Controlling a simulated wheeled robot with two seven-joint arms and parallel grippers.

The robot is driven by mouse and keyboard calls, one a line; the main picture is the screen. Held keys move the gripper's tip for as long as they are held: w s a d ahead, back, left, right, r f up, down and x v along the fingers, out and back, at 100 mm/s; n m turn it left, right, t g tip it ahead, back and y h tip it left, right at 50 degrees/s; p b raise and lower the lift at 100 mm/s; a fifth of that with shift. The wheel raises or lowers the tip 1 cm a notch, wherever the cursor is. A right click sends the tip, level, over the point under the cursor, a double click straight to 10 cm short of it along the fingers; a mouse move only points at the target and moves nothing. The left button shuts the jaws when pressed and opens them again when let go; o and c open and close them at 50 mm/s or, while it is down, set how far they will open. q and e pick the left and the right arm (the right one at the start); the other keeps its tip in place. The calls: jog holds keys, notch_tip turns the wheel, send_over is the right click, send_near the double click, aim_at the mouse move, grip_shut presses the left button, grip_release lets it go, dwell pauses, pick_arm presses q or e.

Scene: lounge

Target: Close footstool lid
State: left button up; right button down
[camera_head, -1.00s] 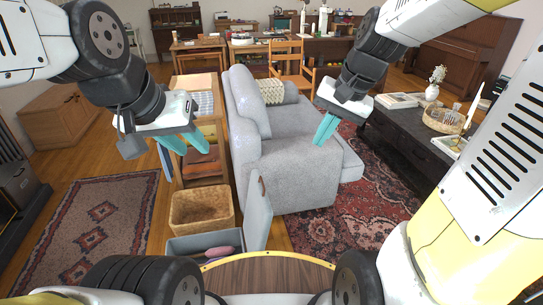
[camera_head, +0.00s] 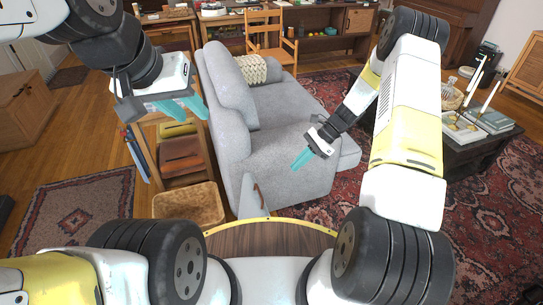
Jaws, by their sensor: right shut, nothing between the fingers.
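The footstool's body is hidden below my own base in this view. My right gripper (camera_head: 302,158) is shut and empty, in front of the sofa's arm, above and to the right of the lid and apart from it. My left gripper (camera_head: 190,108) is up at the left, in front of the wooden shelf, far from the lid. Its teal fingers overlap in the picture and hold nothing that I can see.
A grey sofa (camera_head: 285,115) stands just beyond the lid. A wicker basket (camera_head: 190,203) and a wooden shelf (camera_head: 182,185) stand left of it. A dark coffee table (camera_head: 475,148) is at the right. Patterned rugs cover the floor on both sides.

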jog(key=a+r+x, duration=0.2)
jog(key=x, duration=1.1)
jog(key=shift+s, duration=0.25)
jog(key=shift+d, duration=0.1)
